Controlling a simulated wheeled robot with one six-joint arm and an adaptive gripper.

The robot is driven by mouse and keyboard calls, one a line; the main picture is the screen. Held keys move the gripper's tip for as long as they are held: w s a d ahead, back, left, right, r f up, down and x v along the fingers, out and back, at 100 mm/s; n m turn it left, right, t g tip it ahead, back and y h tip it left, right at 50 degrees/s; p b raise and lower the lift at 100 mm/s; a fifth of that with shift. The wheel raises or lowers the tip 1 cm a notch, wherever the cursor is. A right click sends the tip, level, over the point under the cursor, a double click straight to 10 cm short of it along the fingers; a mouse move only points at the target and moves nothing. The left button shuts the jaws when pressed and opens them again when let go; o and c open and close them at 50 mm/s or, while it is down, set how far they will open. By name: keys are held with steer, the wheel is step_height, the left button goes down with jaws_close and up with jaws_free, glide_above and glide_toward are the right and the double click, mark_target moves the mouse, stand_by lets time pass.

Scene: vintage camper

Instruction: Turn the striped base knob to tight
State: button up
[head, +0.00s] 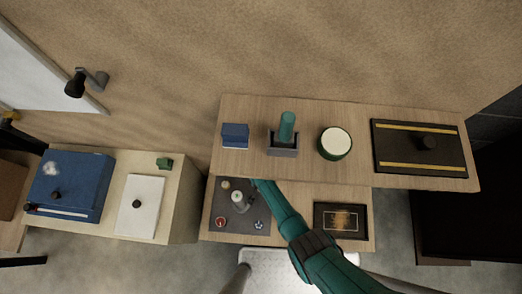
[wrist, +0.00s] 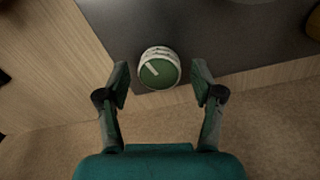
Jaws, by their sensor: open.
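A round knob (wrist: 158,68) with a green face, a pale stripe across it and a whitish rim shows in the wrist view. It sits at the edge of a dark mat (wrist: 215,35). The stripe points to the upper left. My gripper (wrist: 160,72) is open, with one finger to the left and one to the right of the knob, and gaps show on both sides. I cannot read any tight mark.
The dark mat (head: 232,233) below carries a grey post (head: 238,199) and small items. A framed panel (head: 340,220) lies right.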

step_height(320, 180, up, 12)
steer(key=shift+a, duration=0.25)
stand_by(0.4)
steer(key=shift+f, duration=0.15)
steer(key=shift+d+f+n+t, duration=0.15)
steer(key=shift+f+n, duration=2.8)
steer(key=shift+n, duration=0.4)
steer(key=shift+d+f+n+t, duration=0.15)
steer(key=shift+f+n, duration=2.75)
steer(key=shift+n, duration=0.45)
steer(key=shift+s, duration=0.1)
steer(key=c, duration=1.2)
